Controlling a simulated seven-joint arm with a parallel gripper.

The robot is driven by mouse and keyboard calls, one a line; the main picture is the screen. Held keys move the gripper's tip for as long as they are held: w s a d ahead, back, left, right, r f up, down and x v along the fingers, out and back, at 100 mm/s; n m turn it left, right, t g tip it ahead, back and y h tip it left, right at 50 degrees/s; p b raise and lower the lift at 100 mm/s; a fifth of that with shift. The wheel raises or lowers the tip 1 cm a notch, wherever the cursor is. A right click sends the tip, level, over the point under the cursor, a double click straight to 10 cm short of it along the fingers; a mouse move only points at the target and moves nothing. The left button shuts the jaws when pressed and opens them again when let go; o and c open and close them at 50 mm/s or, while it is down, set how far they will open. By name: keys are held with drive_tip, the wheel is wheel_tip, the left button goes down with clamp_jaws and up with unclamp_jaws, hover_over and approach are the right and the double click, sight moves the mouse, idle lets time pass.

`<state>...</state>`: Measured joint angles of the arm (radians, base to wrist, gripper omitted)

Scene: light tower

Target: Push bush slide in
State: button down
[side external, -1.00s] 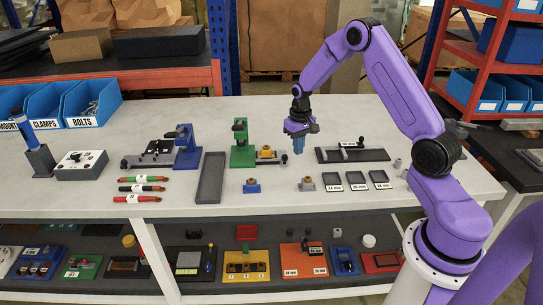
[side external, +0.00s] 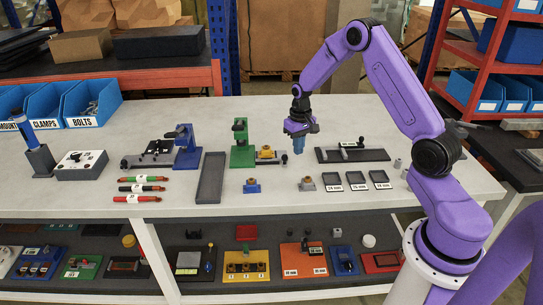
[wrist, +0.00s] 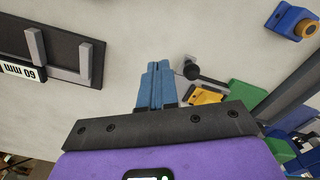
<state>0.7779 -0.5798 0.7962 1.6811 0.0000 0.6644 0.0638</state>
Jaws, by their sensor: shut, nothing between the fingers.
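The bush slide is at the foot of the green press (side external: 241,150). It has a yellow-gold block (side external: 265,153) and a black round knob (side external: 284,158) at its right end. The knob (wrist: 191,73) and the yellow part (wrist: 207,95) also show in the wrist view, with the green body (wrist: 247,95) beyond them. My gripper (side external: 299,151) has blue fingers, pressed together and empty. It points down just right of the knob, apart from it in the wrist view (wrist: 157,66). The slide's inner end is partly hidden.
A dark tray with a grey upright (side external: 352,155) lies to the right. Small blue (side external: 251,186) and grey (side external: 307,184) blocks with gold bushes stand in front. A long grey tray (side external: 210,178) and a blue press (side external: 187,147) are at the left.

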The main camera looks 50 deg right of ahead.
drive_tip(key=shift+f, duration=2)
drive_tip(key=shift+w+a, duration=0.25)
